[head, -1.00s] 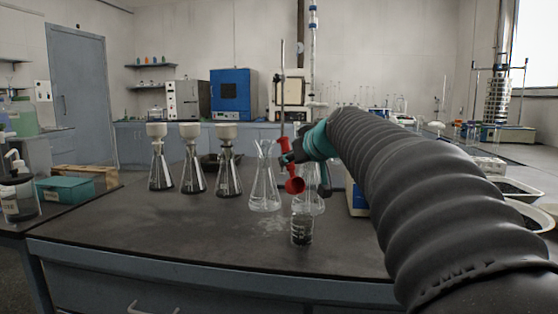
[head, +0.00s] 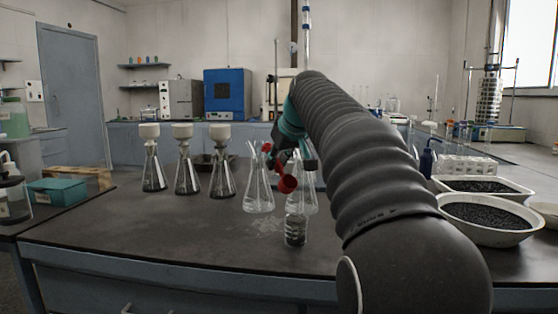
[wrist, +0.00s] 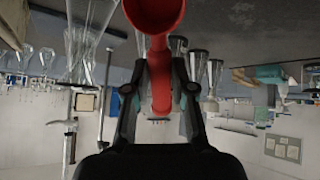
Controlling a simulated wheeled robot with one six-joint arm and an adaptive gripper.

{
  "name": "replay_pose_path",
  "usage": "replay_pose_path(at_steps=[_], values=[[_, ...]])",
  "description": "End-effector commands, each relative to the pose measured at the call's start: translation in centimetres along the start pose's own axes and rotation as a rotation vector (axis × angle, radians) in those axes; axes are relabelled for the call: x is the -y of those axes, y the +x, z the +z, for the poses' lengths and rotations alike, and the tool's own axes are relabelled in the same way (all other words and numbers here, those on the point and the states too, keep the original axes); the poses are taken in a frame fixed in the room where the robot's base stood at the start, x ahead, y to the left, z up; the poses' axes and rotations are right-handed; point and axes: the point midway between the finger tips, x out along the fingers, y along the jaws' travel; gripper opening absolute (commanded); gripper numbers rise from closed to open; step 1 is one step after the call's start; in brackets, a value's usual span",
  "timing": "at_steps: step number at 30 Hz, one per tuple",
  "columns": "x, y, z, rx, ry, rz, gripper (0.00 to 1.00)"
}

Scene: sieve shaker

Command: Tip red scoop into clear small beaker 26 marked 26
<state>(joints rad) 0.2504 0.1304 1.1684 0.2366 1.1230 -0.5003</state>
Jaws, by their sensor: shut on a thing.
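My gripper (head: 290,158) is shut on the red scoop (head: 287,184), which also shows in the wrist view (wrist: 155,15). The scoop's round cup hangs low, and its handle runs up and to the left between the fingers. The clear small beaker (head: 296,230) stands upright on the dark bench, below the cup and slightly to its right in the head view. Dark patches show in its lower part; I cannot tell print from contents, nor read a number. The cup is apart from the beaker's rim. The scoop's contents are not visible.
A clear conical flask (head: 258,190) stands close left of the beaker, with another glass flask partly hidden behind the gripper. Three flasks with white funnels (head: 186,165) stand further left. Bowls of black grains (head: 490,216) are at right. The bench's front left is clear.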

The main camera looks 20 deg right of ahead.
Motion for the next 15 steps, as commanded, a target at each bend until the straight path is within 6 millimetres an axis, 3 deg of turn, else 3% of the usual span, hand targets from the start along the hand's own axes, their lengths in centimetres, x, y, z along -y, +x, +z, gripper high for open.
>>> replay_pose_path(at_steps=[7, 15], values=[[0.1, 0.3, -0.1, 0.031, -0.008, -0.001, 0.00], [0.2, 1.3, -0.4, 0.202, -0.034, 0.000, 0.00]])
